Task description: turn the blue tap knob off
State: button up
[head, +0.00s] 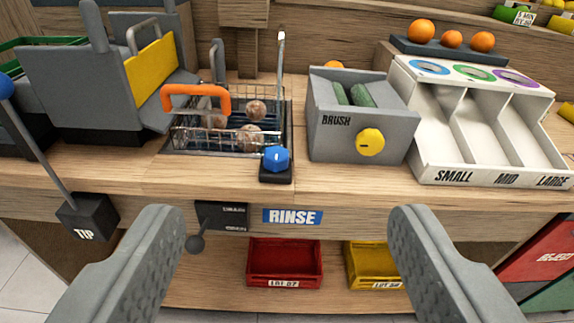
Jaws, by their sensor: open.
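The blue tap knob (276,158) sits on a small black base at the counter's front edge, just above the RINSE label (292,216). A tall thin metal spout (280,60) rises behind it. My gripper (285,245) is open and empty, its two grey fingers spread wide at the lower left and lower right. The knob lies ahead of the fingers, between them in the picture, and nothing touches it. Whether water runs from the spout is too small to tell.
A wire basket (215,132) with an orange handle holds brown round items left of the knob. The grey BRUSH box (325,145) with a yellow knob stands right. A white sorting tray (430,165) is further right. A TIP lever (85,215) stands left.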

jog(key=w+d+n+g, duration=0.25)
jog(key=w+g, duration=0.35)
jog(key=w, duration=0.8)
jog(key=n+g+y, duration=0.3)
jog(key=n+g, duration=0.3)
jog(key=g, duration=0.1)
send_near(278, 153)
jog(key=x, duration=0.9)
jog(key=shift+f, duration=0.1)
jog(key=c, duration=1)
